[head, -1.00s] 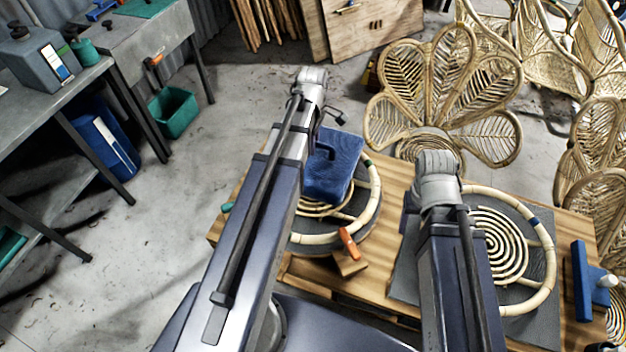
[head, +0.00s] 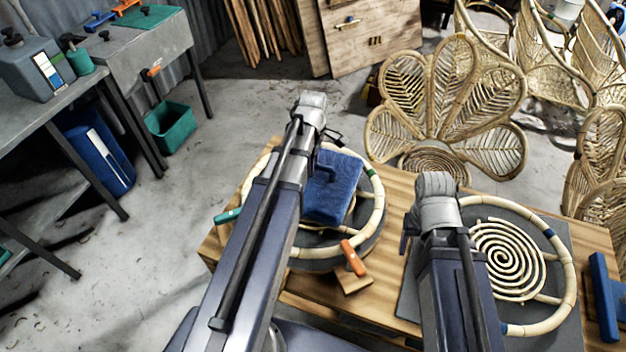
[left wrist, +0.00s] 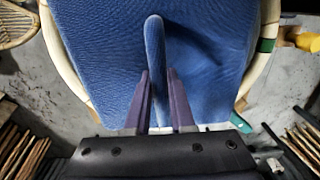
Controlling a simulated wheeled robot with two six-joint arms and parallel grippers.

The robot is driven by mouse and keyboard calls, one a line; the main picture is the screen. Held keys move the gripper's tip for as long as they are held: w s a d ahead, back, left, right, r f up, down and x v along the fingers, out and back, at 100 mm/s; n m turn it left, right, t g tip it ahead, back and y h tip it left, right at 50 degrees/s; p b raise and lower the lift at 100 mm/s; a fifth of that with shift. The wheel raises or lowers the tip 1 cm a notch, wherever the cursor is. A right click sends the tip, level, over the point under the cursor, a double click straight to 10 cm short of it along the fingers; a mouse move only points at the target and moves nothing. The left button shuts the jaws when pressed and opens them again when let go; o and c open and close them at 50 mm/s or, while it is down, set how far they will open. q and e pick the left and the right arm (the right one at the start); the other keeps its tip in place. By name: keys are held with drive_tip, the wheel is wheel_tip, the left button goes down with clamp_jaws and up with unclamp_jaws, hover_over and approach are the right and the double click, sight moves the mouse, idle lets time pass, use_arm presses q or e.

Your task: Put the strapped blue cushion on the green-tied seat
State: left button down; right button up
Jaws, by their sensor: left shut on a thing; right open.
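The blue cushion (head: 333,188) lies flat within the outline of the left round rattan seat (head: 376,215), which has a green tie (head: 371,173) on its rim. I cannot tell whether the cushion touches the seat. My left gripper (left wrist: 159,95) is shut on the upright strap (left wrist: 154,60) of the cushion. The green tie also shows in the left wrist view (left wrist: 265,45). My left arm hides the seat's left part in the head view. My right gripper (head: 408,238) is open and empty beside the right seat (head: 570,285), which has a blue tie (head: 549,233); its fingers are mostly hidden.
An orange-handled clamp (head: 352,257) and a teal-handled one (head: 227,216) stand by the left seat on the wooden table (head: 395,190). A blue tool (head: 604,297) lies at the right end. A petal-backed rattan chair (head: 445,100) stands behind. Workbenches stand at left.

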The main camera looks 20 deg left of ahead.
use_arm(q)
drive_tip(key=shift+f+b, duration=1.8)
drive_tip(key=shift+f, duration=0.15)
drive_tip(key=c, duration=0.8)
unclamp_jaws()
drive_tip(key=shift+o, duration=0.2)
wheel_tip(320, 180, up, 12)
drive_tip(key=p, duration=1.2)
drive_tip(key=shift+r, duration=0.25)
drive_tip(key=shift+s+d+f, duration=0.1)
drive_tip(key=shift+s+d, duration=0.05)
drive_tip(key=shift+d, duration=0.2)
drive_tip(key=s+d+m, duration=0.6)
drive_tip(key=d+m, duration=0.4)
drive_tip(key=m, duration=0.1)
drive_tip(key=s+d+m+y, duration=0.1)
drive_tip(key=s+d+m, duration=0.6)
drive_tip(key=d+m, duration=0.3)
drive_tip(key=shift+s+d+m, duration=0.25)
drive_tip(key=shift+d+m, duration=0.1)
drive_tip(key=shift+m, duration=0.35)
